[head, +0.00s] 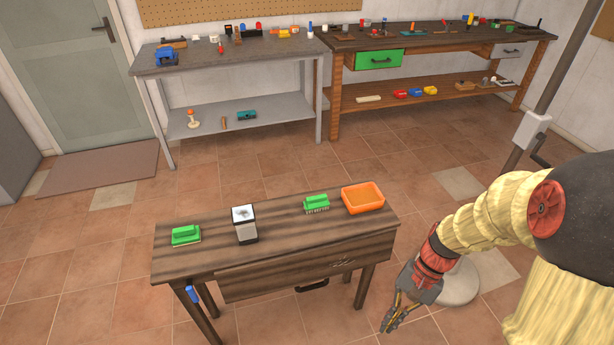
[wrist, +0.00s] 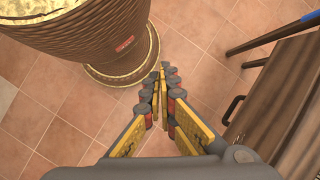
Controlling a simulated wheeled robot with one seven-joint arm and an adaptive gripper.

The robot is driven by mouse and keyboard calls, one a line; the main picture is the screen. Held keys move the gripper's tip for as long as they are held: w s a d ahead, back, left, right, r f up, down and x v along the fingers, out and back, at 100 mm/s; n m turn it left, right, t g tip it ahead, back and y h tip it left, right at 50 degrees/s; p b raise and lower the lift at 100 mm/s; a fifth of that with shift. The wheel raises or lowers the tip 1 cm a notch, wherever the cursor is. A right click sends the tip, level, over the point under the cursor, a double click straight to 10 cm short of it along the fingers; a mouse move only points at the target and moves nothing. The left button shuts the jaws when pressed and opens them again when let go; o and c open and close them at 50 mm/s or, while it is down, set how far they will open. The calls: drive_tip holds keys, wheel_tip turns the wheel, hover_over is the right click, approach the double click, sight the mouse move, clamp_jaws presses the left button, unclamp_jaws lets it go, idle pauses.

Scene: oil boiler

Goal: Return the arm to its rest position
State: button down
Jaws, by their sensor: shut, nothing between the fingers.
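My arm comes in from the right of the head view and hangs down. My gripper (head: 389,328) is low over the tiled floor, just right of the small dark wooden table (head: 275,255). Its fingers are together with nothing between them. In the wrist view the gripper (wrist: 161,72) points down toward the floor, its fingertips close together. The dark table (wrist: 285,110) with its handle shows at the right of that view, apart from the fingers.
The table carries two green brushes (head: 186,235) (head: 316,203), a metal container (head: 244,224) and an orange tray (head: 363,197). A pole with a crank (head: 533,128) stands behind my arm, above a pale round base (head: 470,285). Workbenches (head: 230,60) (head: 440,42) line the back wall.

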drive_tip(key=s+r+n+t+h, duration=0.2)
drive_tip(key=r+n+t, duration=0.1)
drive_tip(key=r, duration=0.9)
drive_tip(key=s+a+r+n+t+h, duration=0.1)
drive_tip(key=r+n+t, duration=0.3)
drive_tip(key=r, duration=0.9)
drive_tip(key=shift+s+a+t+h, duration=0.25)
drive_tip(key=shift+s+t+h, duration=0.25)
drive_tip(key=shift+t, duration=0.5)
drive_tip(key=shift+w, duration=0.1)
